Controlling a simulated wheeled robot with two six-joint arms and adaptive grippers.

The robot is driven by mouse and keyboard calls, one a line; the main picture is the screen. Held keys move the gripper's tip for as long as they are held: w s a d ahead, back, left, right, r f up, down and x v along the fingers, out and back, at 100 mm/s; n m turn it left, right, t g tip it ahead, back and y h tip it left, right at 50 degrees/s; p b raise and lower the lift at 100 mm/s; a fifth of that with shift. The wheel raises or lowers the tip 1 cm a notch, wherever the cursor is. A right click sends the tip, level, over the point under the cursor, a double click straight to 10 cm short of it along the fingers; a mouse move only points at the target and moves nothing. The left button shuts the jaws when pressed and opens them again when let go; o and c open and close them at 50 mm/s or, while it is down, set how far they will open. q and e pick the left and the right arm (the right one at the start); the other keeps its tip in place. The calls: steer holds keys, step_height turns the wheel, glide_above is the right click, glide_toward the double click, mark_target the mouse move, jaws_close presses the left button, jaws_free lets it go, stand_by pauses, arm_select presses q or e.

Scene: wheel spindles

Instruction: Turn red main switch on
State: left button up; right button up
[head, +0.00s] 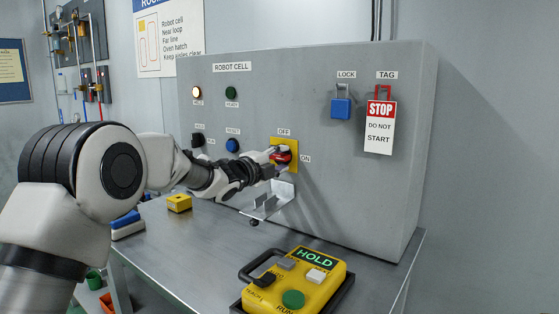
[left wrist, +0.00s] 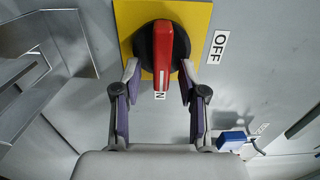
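The red main switch handle (head: 283,158) sits on a yellow plate (head: 293,143) on the grey cabinet front, with OFF above it and ON to its right. In the left wrist view the red handle (left wrist: 163,55) stands out from a round black base. It lies along the line toward the ON label, partly covering it, and points away from OFF. My left gripper (head: 278,157) is at the switch. In the left wrist view its fingers (left wrist: 160,72) are apart, one on each side of the handle, with gaps visible. My right gripper is not in view.
A blue padlock (head: 341,107) and a STOP tag (head: 380,126) hang to the right. A metal bracket (head: 269,202) juts out below the switch. A yellow HOLD pendant (head: 322,279) lies on the bench (head: 206,262). A small yellow block (head: 179,203) is at the left.

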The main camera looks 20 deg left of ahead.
arm_select(q)
steer(key=v, duration=1.2)
